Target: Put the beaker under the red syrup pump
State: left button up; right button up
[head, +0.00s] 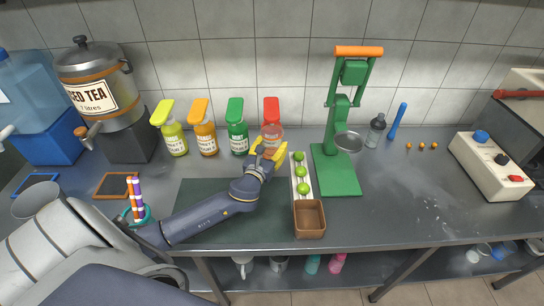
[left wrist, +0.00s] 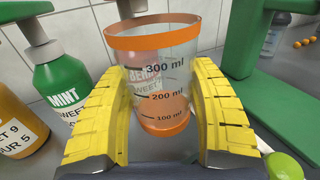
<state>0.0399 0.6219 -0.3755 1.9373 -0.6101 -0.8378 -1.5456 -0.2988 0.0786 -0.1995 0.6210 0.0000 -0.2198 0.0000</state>
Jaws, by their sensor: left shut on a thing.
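The beaker (left wrist: 158,85) is clear, with an orange rim and base and black ml marks. It is between the yellow fingers of my left gripper (left wrist: 163,120) in the left wrist view. My left gripper (head: 268,150) is shut on it, right in front of the red syrup pump bottle, in the head view. The red syrup pump (head: 271,108) stands at the right end of the bottle row. Its label shows through the beaker in the left wrist view. The gap between beaker and bottle, and whether the beaker touches the counter, are hard to tell. My right gripper is not in view.
Green (head: 236,125), orange (head: 203,125) and yellow (head: 173,130) syrup pumps stand left of the red one. A white tray of limes (head: 293,170) and the green press (head: 337,165) are close on the right. A brown box (head: 309,218) sits nearer.

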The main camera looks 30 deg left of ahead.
pick_arm(q)
jog(key=shift+w+a, duration=0.55)
jog(key=shift+w, duration=0.25)
jog(key=shift+s+d+f, duration=0.1)
jog(key=shift+s+f, duration=0.05)
jog(key=shift+f, duration=3.35)
jog(key=shift+f, duration=0.1)
jog(key=o, duration=1.1)
jog(key=shift+o, duration=0.2)
jog(key=s, duration=0.3)
jog(key=s+d, duration=0.1)
jog(key=s, duration=0.3)
jog(key=s+d, duration=0.1)
jog(key=s, duration=0.3)
jog(key=shift+s+d, duration=0.1)
jog(key=shift+s, duration=0.15)
